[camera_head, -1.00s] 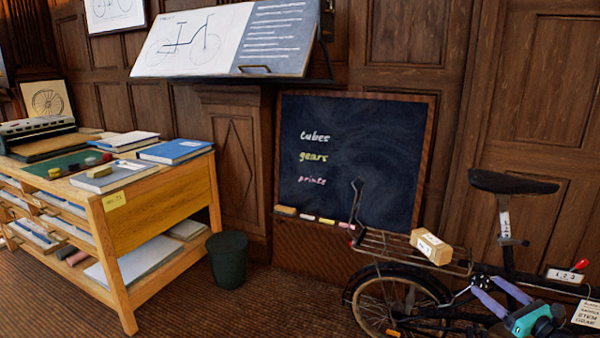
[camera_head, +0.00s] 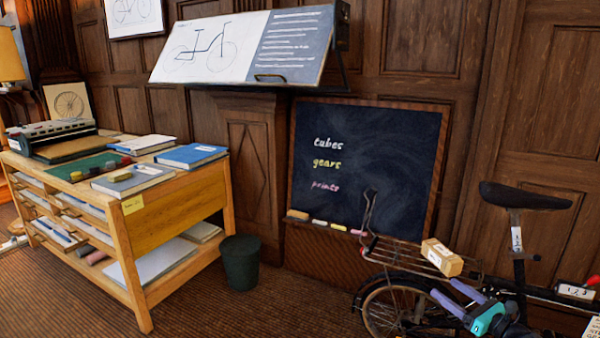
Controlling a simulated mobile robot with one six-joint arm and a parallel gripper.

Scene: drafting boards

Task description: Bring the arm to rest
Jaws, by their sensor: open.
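My gripper (camera_head: 444,287) shows at the lower right, with a teal body and two lavender fingers pointing up and to the left. The fingers are apart with nothing seen between them. It appears in front of the bicycle (camera_head: 388,308), below the rear rack. Whether it touches the bicycle cannot be told. The rest of my arm is mostly out of view or hidden at the bottom edge.
A chalkboard (camera_head: 380,150) with words stands behind. A wooden desk (camera_head: 180,225) with books is at left, a dark bin (camera_head: 240,263) beside it. Carpet is open in front of the bin.

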